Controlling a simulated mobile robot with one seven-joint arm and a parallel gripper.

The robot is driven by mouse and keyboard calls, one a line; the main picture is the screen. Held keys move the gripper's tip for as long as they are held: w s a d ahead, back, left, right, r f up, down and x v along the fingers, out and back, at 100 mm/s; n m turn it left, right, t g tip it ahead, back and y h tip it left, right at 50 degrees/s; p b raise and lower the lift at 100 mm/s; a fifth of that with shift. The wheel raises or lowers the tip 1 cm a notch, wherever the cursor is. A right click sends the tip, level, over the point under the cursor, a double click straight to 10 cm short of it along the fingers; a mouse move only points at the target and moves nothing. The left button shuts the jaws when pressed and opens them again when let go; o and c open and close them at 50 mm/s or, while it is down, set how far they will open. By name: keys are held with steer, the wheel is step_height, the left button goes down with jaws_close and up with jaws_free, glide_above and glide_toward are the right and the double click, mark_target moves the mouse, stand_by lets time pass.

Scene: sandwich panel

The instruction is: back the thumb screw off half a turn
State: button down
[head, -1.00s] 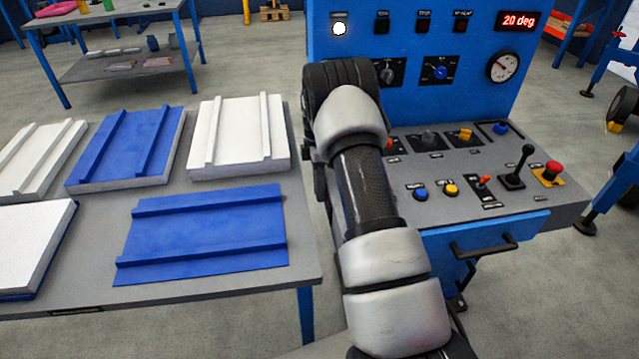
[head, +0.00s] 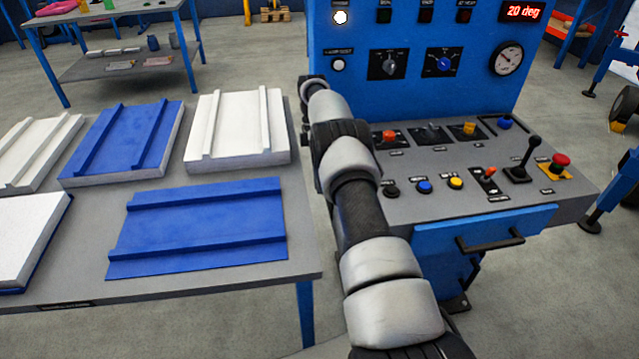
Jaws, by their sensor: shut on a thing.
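I cannot single out the thumb screw for sure in the head view. My arm reaches up from the bottom right to the desk's left end. My gripper does not show; the arm's links cover it, along with the desk's left back part and whatever it touches.
The blue upright panel (head: 412,97) has rotary switches, a gauge (head: 508,58) and a red display (head: 522,11). A joystick (head: 527,155) and a red mushroom button (head: 560,161) stand at the desk's right. A table (head: 215,284) with blue and white panels is at left.

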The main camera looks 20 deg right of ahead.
stand_by(0.5)
steer(key=c, duration=1.6)
jaws_free()
step_height(320, 180, up, 10)
steer(key=p, duration=0.2)
steer(key=shift+p, duration=0.35)
